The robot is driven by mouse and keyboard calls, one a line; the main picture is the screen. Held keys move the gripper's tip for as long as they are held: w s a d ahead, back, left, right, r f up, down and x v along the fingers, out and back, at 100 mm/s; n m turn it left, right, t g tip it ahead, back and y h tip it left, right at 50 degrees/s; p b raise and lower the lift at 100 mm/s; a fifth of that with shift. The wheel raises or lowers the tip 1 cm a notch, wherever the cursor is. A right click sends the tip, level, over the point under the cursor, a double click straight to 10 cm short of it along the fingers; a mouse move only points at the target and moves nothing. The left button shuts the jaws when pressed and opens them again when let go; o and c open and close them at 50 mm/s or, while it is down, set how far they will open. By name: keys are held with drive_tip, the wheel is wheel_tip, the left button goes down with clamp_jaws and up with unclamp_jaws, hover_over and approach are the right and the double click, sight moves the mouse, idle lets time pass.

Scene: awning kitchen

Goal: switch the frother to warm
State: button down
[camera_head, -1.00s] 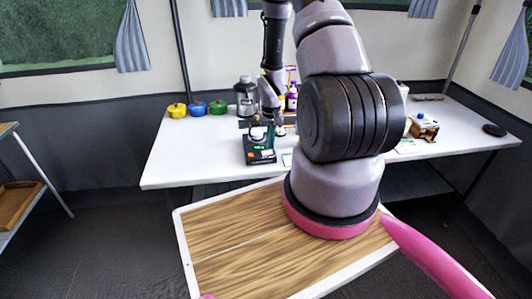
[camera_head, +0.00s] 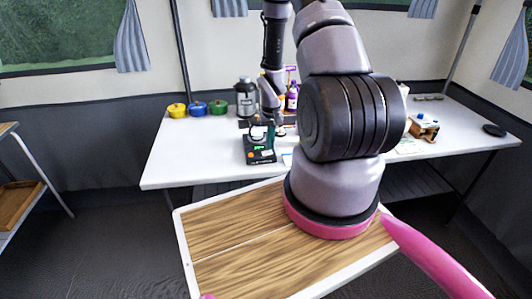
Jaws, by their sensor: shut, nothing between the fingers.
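A dark appliance (camera_head: 259,153) with a small green light stands near the front of the white table, left of my arm; it looks like the frother, though its switch and setting are too small to read. My gripper (camera_head: 277,128) is small in the picture, at the end of my arm, just behind and right of the appliance. Its fingers look shut and empty. I cannot tell whether they touch the appliance.
A grey canister (camera_head: 245,98) stands behind the appliance. Several small coloured pots (camera_head: 197,108) are at the back left. A purple bottle (camera_head: 292,97) stands behind my arm. A wooden box with bottles (camera_head: 424,127) is at right. The table's left front (camera_head: 190,160) is clear.

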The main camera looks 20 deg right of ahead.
sight(271, 151)
drive_tip(key=shift+f, duration=0.95)
idle(0.4)
drive_tip(key=shift+r, duration=1.1)
wheel_tip(271, 151, up, 10)
idle(4.3)
